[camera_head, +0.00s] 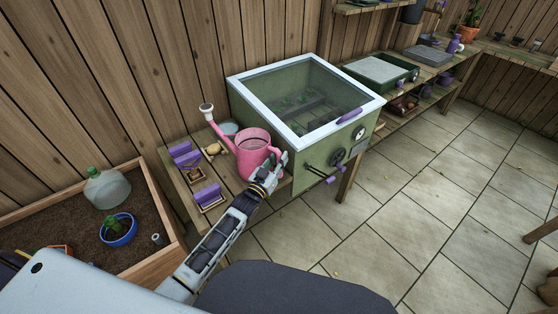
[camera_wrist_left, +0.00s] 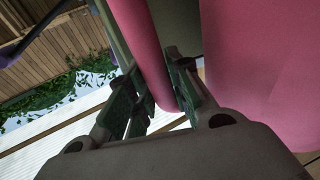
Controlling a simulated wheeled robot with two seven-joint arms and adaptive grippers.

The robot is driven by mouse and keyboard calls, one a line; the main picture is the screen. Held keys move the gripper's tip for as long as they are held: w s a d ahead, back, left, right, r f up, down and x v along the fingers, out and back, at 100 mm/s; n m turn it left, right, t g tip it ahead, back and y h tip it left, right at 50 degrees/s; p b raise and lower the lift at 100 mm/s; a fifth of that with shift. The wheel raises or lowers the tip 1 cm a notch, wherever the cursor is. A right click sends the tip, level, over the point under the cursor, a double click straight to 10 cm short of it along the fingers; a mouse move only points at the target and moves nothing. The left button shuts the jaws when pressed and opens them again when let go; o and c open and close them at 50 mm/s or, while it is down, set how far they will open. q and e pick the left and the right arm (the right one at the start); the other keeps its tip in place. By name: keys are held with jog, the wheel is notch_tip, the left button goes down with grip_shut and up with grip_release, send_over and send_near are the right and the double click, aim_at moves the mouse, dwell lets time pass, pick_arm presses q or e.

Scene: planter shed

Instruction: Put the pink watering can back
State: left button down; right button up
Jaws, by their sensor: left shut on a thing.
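The pink watering can (camera_head: 250,160) is upright at the wooden bench (camera_head: 228,178), in front of the left side of the green glass-topped box. Its spout rises to the left and ends in a pale rose. I cannot tell whether its base touches the bench. My left gripper (camera_head: 277,168) is at the can's right side, shut on its handle. In the left wrist view, the pink handle (camera_wrist_left: 149,50) passes between the fingers (camera_wrist_left: 160,92), and the can's body (camera_wrist_left: 260,75) fills the right. My right gripper is not in view.
The green box (camera_head: 298,158) has knobs and purple handles on its front. Purple-handled brushes (camera_head: 185,158) and a small tan object (camera_head: 214,149) lie left of the can. A soil bed (camera_head: 165,180) holds a cloche (camera_head: 107,188) and a blue pot (camera_head: 119,232).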

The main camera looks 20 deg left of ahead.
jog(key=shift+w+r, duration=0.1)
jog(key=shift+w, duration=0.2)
pick_arm(q)
jog(key=shift+f, duration=0.1)
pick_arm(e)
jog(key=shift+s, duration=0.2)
pick_arm(q)
jog(key=c, duration=1.3)
grip_release()
jog(key=shift+f, duration=0.1)
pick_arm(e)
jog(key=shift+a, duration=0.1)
pick_arm(q)
jog(key=v, duration=1.2)
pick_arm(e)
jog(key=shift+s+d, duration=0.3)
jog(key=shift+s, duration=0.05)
